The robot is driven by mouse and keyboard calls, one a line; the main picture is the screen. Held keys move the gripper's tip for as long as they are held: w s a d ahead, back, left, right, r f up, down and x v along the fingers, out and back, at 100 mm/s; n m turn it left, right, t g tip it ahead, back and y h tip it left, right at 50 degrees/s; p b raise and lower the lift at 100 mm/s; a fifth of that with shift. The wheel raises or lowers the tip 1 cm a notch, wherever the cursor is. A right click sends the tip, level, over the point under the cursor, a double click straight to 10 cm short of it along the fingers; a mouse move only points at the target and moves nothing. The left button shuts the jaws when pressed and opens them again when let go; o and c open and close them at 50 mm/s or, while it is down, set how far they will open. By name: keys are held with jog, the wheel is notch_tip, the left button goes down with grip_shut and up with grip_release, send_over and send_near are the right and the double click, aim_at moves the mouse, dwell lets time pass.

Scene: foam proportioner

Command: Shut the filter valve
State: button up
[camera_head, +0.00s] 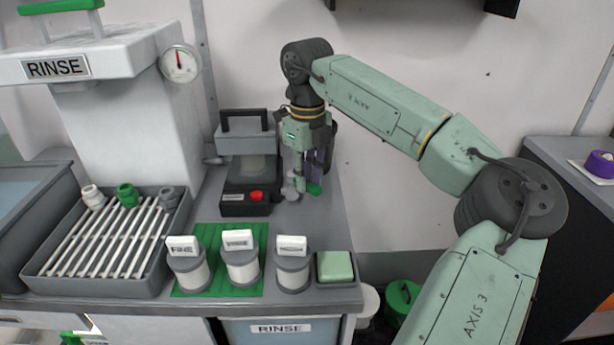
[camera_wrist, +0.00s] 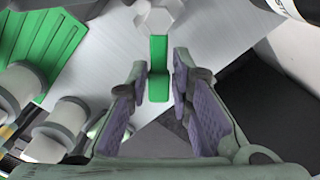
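A valve with a green lever handle (camera_head: 314,188) stands on the grey bench to the right of a dark machine. I take it to be the filter valve. Its pale grey body (camera_head: 291,190) is just left of the handle. In the wrist view the green handle (camera_wrist: 158,75) extends from a pale hexagonal body (camera_wrist: 159,16) at the top. My gripper (camera_head: 308,180) points down at the handle. In the wrist view my gripper (camera_wrist: 160,72) is open, with the handle between its purple-padded fingers and a gap on each side. Part of the valve is hidden behind my gripper in the head view.
The dark machine (camera_head: 247,190) with a red button is close on the left. Three labelled canisters (camera_head: 242,265) stand in front, two on a green mat. A green block (camera_head: 335,266) sits at the bench's front right corner. A slatted rack (camera_head: 108,240) is further left.

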jog(key=o, duration=0.4)
notch_tip(320, 180, up, 12)
dwell(0.6)
jog(key=shift+c, duration=0.3)
